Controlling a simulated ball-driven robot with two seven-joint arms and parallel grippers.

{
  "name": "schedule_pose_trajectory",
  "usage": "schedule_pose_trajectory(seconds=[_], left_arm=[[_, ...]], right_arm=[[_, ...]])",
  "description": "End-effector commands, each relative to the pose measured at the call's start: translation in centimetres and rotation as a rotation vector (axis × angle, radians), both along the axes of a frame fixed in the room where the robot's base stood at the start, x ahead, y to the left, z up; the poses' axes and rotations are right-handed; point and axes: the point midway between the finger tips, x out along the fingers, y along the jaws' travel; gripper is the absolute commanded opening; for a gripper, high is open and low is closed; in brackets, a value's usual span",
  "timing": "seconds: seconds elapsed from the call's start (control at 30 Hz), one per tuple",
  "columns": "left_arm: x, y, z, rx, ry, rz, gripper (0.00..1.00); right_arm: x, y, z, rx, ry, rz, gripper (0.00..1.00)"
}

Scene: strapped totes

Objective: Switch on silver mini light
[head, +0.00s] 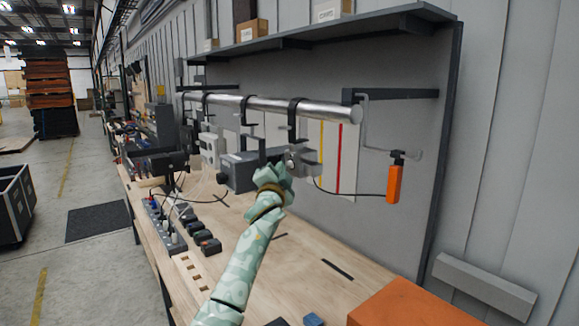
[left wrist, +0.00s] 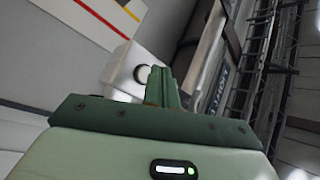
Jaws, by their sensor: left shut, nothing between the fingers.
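My left gripper (head: 284,168) is at the end of my mint-green patterned arm, up against the lights hanging from the metal bar. Its fingers are shut and empty. A small silver unit (head: 308,164) hangs just right of the fingertips and looks like the silver mini light; my gripper partly covers it. In the left wrist view the shut fingers (left wrist: 161,85) point at a pale silver housing (left wrist: 128,72) with a dark round part beside the fingertips. I cannot tell whether they touch, nor whether the light is lit. My right gripper is not in view.
A larger grey box (head: 238,172) hangs directly left of my gripper. The silver bar (head: 270,105) runs above on dark clamps. An orange handle (head: 394,184) hangs at the right on a cable. Below are a wooden bench (head: 290,262) with small dark blocks and an orange box (head: 410,305).

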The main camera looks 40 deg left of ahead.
Motion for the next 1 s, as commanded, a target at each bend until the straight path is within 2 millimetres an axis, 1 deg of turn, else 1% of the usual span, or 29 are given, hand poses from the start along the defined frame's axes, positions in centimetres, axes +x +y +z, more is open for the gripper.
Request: schedule_pose_trajectory(seconds=[0.47, 0.77, 1.0], left_arm=[[0.02, -0.01, 0.0, 0.0, 0.0, 0.0, 0.0], [0.77, -0.23, 0.02, -0.001, 0.0, 0.0, 0.0], [0.79, -0.24, 0.08, 0.0, 0.0, 0.0, 0.0]], right_arm=[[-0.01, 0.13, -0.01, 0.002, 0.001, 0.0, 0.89], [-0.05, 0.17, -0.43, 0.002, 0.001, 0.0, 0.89], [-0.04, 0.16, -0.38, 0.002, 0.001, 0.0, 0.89]])
